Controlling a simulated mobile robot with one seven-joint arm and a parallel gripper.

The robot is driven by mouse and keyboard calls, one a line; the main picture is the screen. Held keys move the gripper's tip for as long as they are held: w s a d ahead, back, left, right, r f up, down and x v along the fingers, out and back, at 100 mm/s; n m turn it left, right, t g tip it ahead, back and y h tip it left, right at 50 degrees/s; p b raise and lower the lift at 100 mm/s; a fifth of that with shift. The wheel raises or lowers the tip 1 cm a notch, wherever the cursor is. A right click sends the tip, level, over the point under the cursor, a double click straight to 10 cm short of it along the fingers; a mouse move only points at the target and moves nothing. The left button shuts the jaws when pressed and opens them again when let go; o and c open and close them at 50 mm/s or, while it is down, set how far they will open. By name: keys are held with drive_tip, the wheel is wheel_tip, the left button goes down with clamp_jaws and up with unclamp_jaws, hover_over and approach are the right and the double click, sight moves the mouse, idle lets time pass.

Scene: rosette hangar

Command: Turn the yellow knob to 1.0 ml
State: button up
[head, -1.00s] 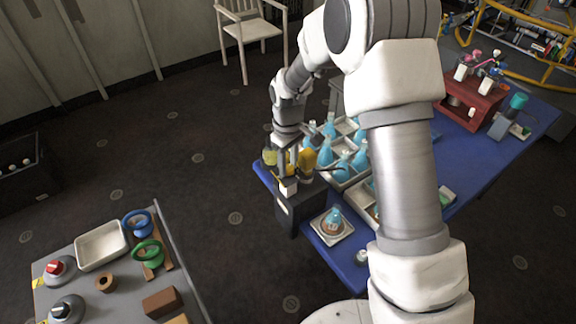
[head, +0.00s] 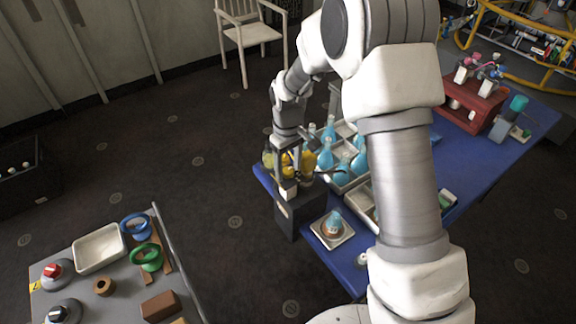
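A dark dispenser box (head: 299,215) stands at the left end of the blue table (head: 357,280), with a small pale part on its top front. A yellow rounded part (head: 309,163), which looks like the knob, shows above the box. My gripper (head: 288,180) points down over the box, its fingers in front of and beside the yellow part. Some yellow shows between the fingers. I cannot tell whether they touch or grip the knob. The scale and its reading are too small to make out.
Blue flasks (head: 325,155) stand in a pale tray just right of the gripper. A yellow flask (head: 268,157) is close on the left. A small flask sits on a white square dish (head: 332,241) in front. A grey bench (head: 112,285) stands at lower left.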

sight(288, 170)
drive_tip(key=shift+r, duration=0.1)
wheel_tip(288, 170, up, 17)
drive_tip(key=shift+r, duration=0.1)
idle(0.6)
drive_tip(key=shift+r, duration=0.1)
drive_tip(key=s+d+r+m+t, duration=0.2)
drive_tip(key=s+d+r+m, duration=0.1)
drive_tip(key=s+d+r, duration=0.4)
drive_tip(key=s+d+r+m+t, duration=0.2)
drive_tip(key=s+d+r, duration=0.15)
drive_tip(key=s, duration=0.65)
drive_tip(key=s+d+m, duration=0.1)
drive_tip(key=s, duration=0.1)
drive_tip(key=s+d+f+m+t, duration=0.1)
drive_tip(key=s, duration=0.2)
drive_tip(key=s+d+f, duration=0.1)
drive_tip(key=s, duration=0.2)
drive_tip(key=shift+s+d+f+m+t, duration=0.1)
drive_tip(key=shift+d+f+m+t, duration=0.2)
drive_tip(key=shift+m, duration=0.1)
drive_tip(key=shift+r, duration=0.1)
